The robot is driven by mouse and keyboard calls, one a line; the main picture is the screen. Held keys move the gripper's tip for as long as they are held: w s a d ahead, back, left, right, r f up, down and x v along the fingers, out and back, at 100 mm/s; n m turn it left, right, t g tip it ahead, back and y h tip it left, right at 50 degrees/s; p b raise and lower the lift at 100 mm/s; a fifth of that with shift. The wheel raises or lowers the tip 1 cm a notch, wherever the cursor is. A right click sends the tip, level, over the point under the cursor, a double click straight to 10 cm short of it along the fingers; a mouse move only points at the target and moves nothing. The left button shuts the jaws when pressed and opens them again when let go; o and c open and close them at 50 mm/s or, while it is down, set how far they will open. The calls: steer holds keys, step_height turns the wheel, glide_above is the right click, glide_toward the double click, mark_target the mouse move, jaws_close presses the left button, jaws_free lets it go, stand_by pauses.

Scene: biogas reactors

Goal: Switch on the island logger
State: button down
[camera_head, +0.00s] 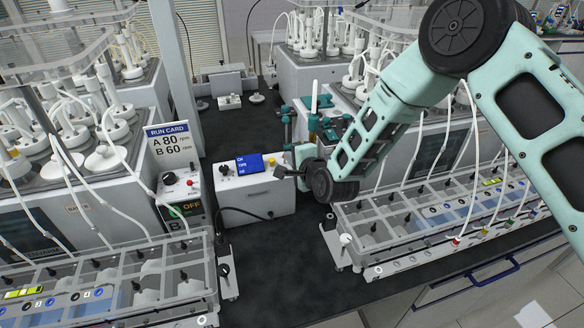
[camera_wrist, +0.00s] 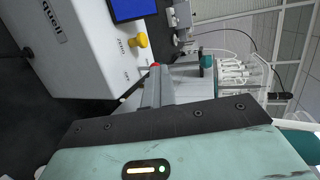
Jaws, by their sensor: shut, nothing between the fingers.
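A white instrument box (camera_head: 255,200) with a lit blue screen (camera_head: 250,163) stands on the dark bench between the reactors; it looks like the logger. It has a black knob (camera_head: 224,170) left of the screen and a yellow button (camera_head: 271,161) to the right. In the wrist view, the box (camera_wrist: 85,50), screen (camera_wrist: 130,8) and yellow button (camera_wrist: 139,41) show sideways. My gripper (camera_head: 283,172) is shut and empty, close to the box's right end near the yellow button. In the wrist view, my gripper (camera_wrist: 154,76) points toward the box; I cannot tell whether it touches.
A control box (camera_head: 180,190) with a red button and an OFF label stands left, below a run card (camera_head: 168,143) reading A 80, B 60. Clear racks (camera_head: 130,280) with tubing flank the bench, another (camera_head: 400,235) at right. A black cable (camera_head: 240,212) runs along the box front.

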steer(key=shift+r, duration=0.1)
stand_by(0.4)
steer(key=shift+r+p, duration=0.3)
steer(key=shift+r, duration=0.4)
